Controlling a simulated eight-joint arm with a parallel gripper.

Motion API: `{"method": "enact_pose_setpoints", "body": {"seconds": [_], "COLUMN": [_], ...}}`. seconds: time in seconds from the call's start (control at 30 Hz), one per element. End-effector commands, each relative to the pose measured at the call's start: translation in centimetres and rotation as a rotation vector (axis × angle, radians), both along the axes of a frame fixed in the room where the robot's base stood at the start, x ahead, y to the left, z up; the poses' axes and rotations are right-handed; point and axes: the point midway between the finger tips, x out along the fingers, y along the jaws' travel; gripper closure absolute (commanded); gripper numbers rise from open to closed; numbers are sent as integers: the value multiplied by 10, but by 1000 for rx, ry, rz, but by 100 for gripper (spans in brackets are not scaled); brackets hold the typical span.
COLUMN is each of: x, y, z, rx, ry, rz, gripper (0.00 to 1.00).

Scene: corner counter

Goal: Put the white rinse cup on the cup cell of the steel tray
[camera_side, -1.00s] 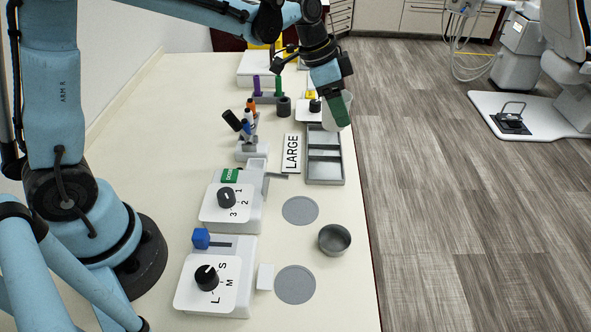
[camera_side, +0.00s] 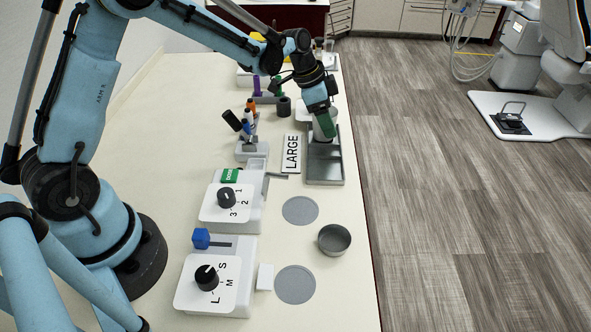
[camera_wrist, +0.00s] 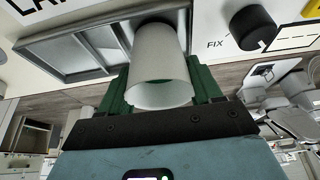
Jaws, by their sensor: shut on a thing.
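The white rinse cup (camera_wrist: 160,80) is between the green fingers of my gripper (camera_wrist: 160,95) in the wrist view. In the side view my gripper (camera_side: 325,123) is shut on the cup, and the cup (camera_side: 318,130) is mostly hidden behind the fingers. The steel tray (camera_side: 325,173) lies along the right edge of the counter. The cup is over the tray's far end cell, and in the wrist view its far end meets or nearly meets a dark round spot in the tray (camera_wrist: 90,45). I cannot tell whether it touches the floor of that cell.
A LARGE sign (camera_side: 292,153) lies left of the tray. A marker stand (camera_side: 252,150) is further left. Dial boxes (camera_side: 233,203), grey discs (camera_side: 300,210) and a steel bowl (camera_side: 334,239) are nearer. A black FIX knob (camera_wrist: 252,27) is close to the cup.

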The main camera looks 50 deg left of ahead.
Motion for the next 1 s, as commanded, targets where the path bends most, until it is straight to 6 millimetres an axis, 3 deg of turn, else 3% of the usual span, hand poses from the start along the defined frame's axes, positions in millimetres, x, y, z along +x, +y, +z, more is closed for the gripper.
{"method": "enact_pose_setpoints", "body": {"seconds": [0.2, 0.23, 0.4, 0.77, 1.0], "x": [0, 0, 0, -1, -10], "y": [0, 0, 0, 1, 10], "z": [-3, -3, -3, 3, 35], "rx": [0, 0, 0, 0, 0], "ry": [0, 0, 0, 0, 0], "rz": [0, 0, 0, 0, 1], "gripper": [74, 33, 11, 11, 11]}}
